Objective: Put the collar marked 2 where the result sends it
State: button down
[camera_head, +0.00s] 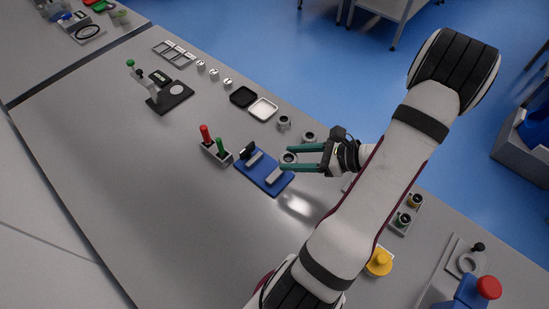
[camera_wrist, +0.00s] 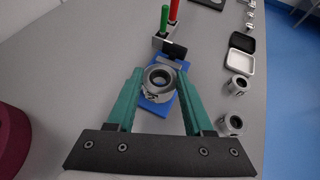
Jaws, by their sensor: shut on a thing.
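My gripper (camera_head: 287,159) has its two long green fingers closed around a grey metal ring-shaped collar (camera_wrist: 160,78). The collar sits between the fingertips with its bore facing up in the wrist view; its mark is not readable. It is over or at the right end of a blue fixture plate (camera_head: 262,184) with grey blocks; I cannot tell whether it touches the plate. Two other grey collars stand apart, one (camera_head: 284,122) behind and one (camera_head: 309,136) nearer my wrist; their marks are too small to read.
A holder with a red-handled (camera_head: 205,134) and a green-handled (camera_head: 220,147) tool stands left of the fixture. A black tray (camera_head: 243,96) and a white tray (camera_head: 263,108) lie behind. A stand (camera_head: 170,96) is farther left. A yellow knob (camera_head: 379,262) is near my arm. Bench front-left is clear.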

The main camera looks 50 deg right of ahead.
jog(key=d+v, duration=0.1)
jog(key=v, duration=0.5)
jog(key=w+d+m+h, duration=0.4)
jog(key=w+d+m, duration=0.1)
jog(key=w+d, duration=0.95)
jog(key=shift+t+h, duration=0.3)
jog(key=shift+t, duration=0.1)
jog(key=a+x, duration=0.1)
jog(key=x, duration=0.3)
jog(key=a+x, duration=0.1)
jog(key=x, duration=0.4)
jog(key=a+x, duration=0.1)
jog(key=x, duration=0.4)
jog(key=shift+a+f, duration=0.2)
notch_tip(320, 180, down, 3)
jog(key=shift+f, duration=0.45)
jog(key=shift+c, duration=1.4)
grip_release()
jog(key=shift+f, duration=0.15)
